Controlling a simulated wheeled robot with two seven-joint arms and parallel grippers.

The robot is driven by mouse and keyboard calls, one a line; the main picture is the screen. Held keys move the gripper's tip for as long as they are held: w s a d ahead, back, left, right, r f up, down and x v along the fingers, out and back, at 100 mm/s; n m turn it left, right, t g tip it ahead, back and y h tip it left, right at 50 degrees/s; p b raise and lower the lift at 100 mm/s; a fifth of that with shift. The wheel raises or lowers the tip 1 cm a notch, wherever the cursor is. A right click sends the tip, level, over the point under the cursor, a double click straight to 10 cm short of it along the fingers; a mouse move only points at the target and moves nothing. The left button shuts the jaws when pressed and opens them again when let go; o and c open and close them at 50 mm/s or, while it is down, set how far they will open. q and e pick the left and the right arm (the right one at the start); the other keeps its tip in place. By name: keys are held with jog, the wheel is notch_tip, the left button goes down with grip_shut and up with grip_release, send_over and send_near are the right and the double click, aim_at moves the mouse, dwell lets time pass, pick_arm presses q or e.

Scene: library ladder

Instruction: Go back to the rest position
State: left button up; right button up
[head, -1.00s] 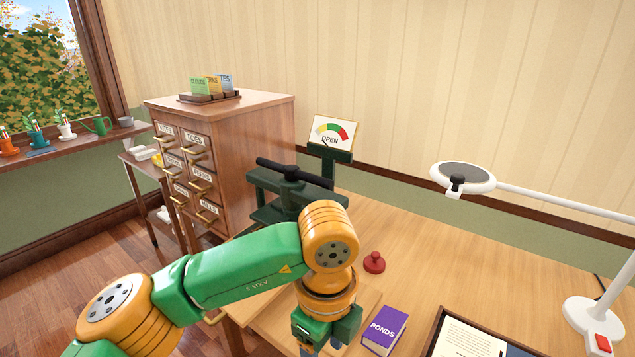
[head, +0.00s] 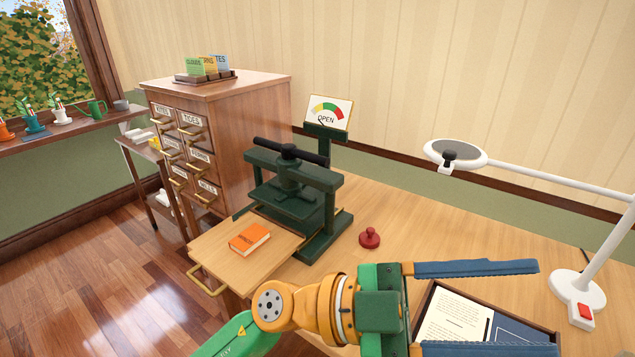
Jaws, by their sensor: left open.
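My left gripper (head: 480,308) is at the lower right of the head view, its two blue fingers spread wide and pointing right. It is open, with nothing between the fingers. It is over the near part of the desk and partly covers a dark-framed tray (head: 425,303) with papers. My left arm comes in from the bottom, green and orange. My right gripper is not in view. The purple book seen earlier is not visible now.
A green book press (head: 297,200) stands left of the gripper, with an orange book (head: 249,239) before it on a pull-out board (head: 215,253). A red-knobbed stamp (head: 369,238) and white magnifier lamp (head: 577,296) stand on the desk. A card cabinet (head: 225,100) is behind.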

pick_arm(q)
jog(key=w+a+r+n+t+y, duration=0.1)
jog(key=w+a+n+t, duration=0.4)
jog(key=w+n+t, duration=0.5)
jog(key=w+a+n+t, duration=0.4)
jog(key=a+n+t, duration=0.2)
jog(key=n+t, duration=0.5)
jog(key=w+a+f+n+t+y, duration=0.1)
jog(key=w+a+f+n+y, duration=0.25)
jog(key=a+f+y, duration=0.5)
jog(key=w+a+f+n+t+y, duration=0.15)
jog(key=a+f+n+y, duration=0.4)
jog(key=f+y, duration=0.55)
jog(key=s+a+f+m+g, duration=0.1)
jog(key=s+a+f+g, duration=0.3)
jog(key=s+f+g, duration=0.5)
jog(key=s+a+f+m+g, duration=0.2)
jog(key=s+a+f+g, duration=0.15)
jog(key=s+f, duration=0.85)
notch_tip(320, 180, down, 14)
jog(key=s+g, duration=0.2)
jog(key=s+a+f+g+p, duration=0.1)
jog(key=s+a+f+p, duration=0.1)
jog(key=s+f, duration=0.9)
jog(key=shift+s+g, duration=0.3)
jog(key=shift+s, duration=0.9)
